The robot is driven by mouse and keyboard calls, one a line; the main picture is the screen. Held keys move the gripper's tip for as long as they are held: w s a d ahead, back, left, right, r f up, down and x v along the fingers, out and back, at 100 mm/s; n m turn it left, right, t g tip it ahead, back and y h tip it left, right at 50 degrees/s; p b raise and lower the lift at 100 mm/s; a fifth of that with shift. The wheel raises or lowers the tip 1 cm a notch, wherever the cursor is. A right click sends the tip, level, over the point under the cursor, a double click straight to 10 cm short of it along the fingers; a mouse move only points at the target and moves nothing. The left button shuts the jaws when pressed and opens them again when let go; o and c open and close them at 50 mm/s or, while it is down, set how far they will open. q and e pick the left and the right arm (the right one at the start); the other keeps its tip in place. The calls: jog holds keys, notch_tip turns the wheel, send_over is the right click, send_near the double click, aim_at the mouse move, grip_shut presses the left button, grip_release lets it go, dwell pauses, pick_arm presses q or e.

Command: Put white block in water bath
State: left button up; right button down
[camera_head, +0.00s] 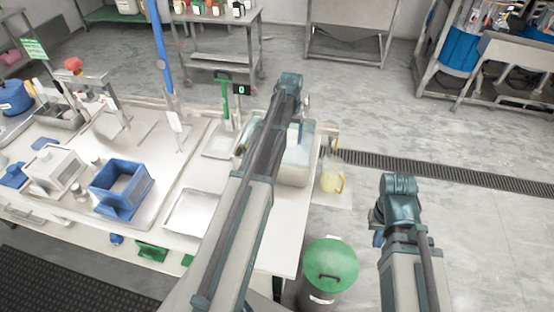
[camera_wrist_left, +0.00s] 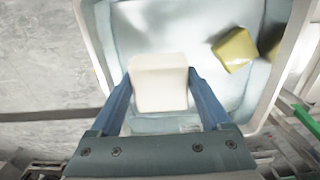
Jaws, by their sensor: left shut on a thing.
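The white block (camera_wrist_left: 160,84) is between the blue fingers of my left gripper (camera_wrist_left: 159,98) in the left wrist view. The gripper is shut on it and holds it over the water bath (camera_wrist_left: 103,45), a pale open tub. In the head view, the water bath (camera_head: 293,177) stands at the table's right end, partly hidden behind my left arm. My left gripper (camera_head: 296,133) points down over it there; the block cannot be made out in that view. My right gripper (camera_head: 378,238) hangs right of the table, away from the bath, its fingers mostly hidden.
Yellow-green blocks (camera_wrist_left: 235,50) lie in the bath, right of the white block. A metal tray (camera_head: 195,213) and a blue open box (camera_head: 121,190) are on the table to the left. A green-lidded bin (camera_head: 330,264) stands on the floor by the table's right edge.

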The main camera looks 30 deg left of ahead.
aim_at(287, 163)
pick_arm(q)
jog(key=shift+a+f+b, duration=0.2)
jog(key=shift+f+b, duration=0.25)
jog(key=shift+f, duration=0.35)
notch_tip(287, 163, down, 10)
jog(key=b, duration=1)
jog(key=shift+r, duration=0.1)
jog(key=o, duration=1.4)
jog(key=shift+c, duration=0.2)
